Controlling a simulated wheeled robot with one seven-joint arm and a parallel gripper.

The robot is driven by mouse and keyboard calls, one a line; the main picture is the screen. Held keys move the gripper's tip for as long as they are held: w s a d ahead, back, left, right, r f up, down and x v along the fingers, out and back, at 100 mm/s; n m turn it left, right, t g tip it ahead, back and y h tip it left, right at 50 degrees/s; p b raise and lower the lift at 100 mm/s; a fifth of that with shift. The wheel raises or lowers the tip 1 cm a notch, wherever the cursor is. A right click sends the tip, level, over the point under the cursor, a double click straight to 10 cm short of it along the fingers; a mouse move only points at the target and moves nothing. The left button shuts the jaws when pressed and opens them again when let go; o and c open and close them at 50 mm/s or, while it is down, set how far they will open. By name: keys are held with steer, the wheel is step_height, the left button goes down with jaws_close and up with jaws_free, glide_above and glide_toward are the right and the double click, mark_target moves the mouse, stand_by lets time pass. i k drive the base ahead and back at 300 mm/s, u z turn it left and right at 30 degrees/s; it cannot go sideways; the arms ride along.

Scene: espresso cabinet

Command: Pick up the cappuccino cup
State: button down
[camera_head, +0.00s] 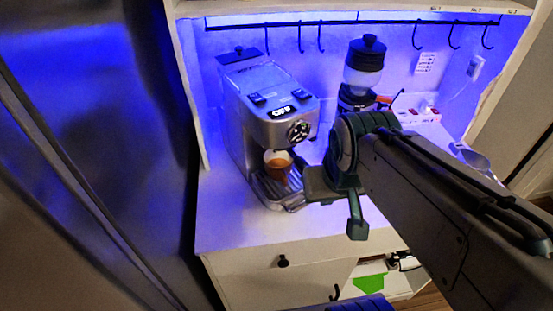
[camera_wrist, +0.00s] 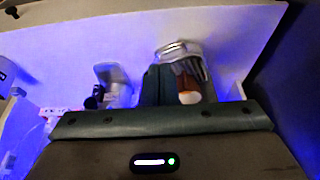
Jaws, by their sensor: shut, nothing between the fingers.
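The cappuccino cup (camera_head: 278,156), white with orange-brown, is at the front of the silver espresso machine (camera_head: 262,110), above its drip tray. My gripper (camera_head: 314,185) is in front of and to the right of the cup in the head view. It appears apart from the cup, though the exact gap is unclear. It is shut with nothing held. In the wrist view the cup (camera_wrist: 190,98) shows beyond the hand, beside the dark teal fingers (camera_wrist: 155,84). The cup's handle cannot be made out.
A grinder (camera_head: 364,75) stands behind the arm, right of the machine. A power strip (camera_head: 420,113) and a metal pitcher (camera_head: 474,158) are farther right. Hooks hang above. The counter (camera_head: 228,215) is clear at the front left.

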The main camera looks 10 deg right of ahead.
mark_target(278, 165)
steer(key=k, duration=1.05)
steer(key=u, duration=0.55)
steer(key=i, duration=0.65)
steer(key=u, duration=0.5)
